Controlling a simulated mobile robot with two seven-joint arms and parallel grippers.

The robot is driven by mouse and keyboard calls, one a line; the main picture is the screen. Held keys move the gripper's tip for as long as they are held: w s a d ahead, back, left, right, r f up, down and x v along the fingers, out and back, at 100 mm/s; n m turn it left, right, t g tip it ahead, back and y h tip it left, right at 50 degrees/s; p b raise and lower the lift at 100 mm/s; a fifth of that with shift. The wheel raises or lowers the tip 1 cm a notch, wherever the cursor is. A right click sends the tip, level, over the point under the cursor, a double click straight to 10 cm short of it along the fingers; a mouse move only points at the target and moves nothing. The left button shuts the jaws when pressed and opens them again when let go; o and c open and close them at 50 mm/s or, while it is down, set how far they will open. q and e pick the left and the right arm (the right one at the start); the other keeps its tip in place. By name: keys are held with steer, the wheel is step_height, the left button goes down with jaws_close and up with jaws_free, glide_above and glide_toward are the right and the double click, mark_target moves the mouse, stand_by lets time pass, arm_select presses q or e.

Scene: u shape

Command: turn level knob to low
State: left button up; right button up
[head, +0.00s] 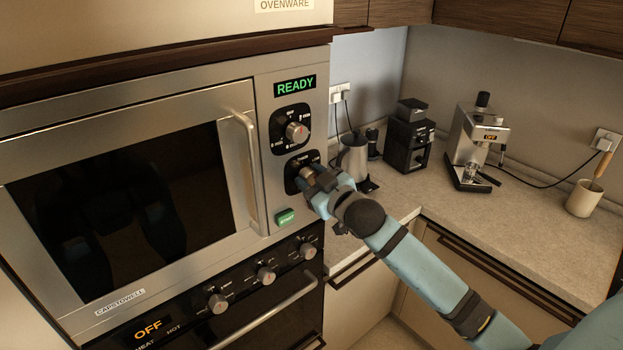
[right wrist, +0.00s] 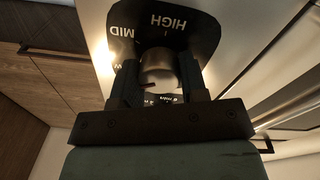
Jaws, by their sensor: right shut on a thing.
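The knob (right wrist: 158,66) is a round metal one on a black dial plate (right wrist: 205,30) marked HIGH and MID, with a W partly showing by the left finger. My right gripper (right wrist: 159,82) is shut on this knob, one finger on each side. In the head view the right gripper (head: 310,180) is at the lower of two dials on the microwave's control panel and hides most of that knob. I cannot tell for sure which mark the knob points to. My left gripper is not in view.
The microwave (head: 120,190) shows READY above an upper dial (head: 296,131). A green button (head: 285,217) is below the gripped dial, and the door handle (head: 247,170) is left. Oven knobs (head: 266,275) are lower. A metal jug (head: 353,157) stands behind my wrist on the counter (head: 440,190).

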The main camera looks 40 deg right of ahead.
steer(key=o, duration=0.9)
steer(key=shift+s, duration=0.1)
steer(key=shift+s, duration=0.25)
steer(key=s+b, duration=0.1)
steer(key=s, duration=0.3)
steer(key=s+b, duration=0.1)
steer(key=s, duration=0.3)
steer(key=s+d+b, duration=0.1)
steer(key=s, duration=0.4)
steer(key=shift+f+b, duration=0.15)
steer(key=shift+b, duration=0.25)
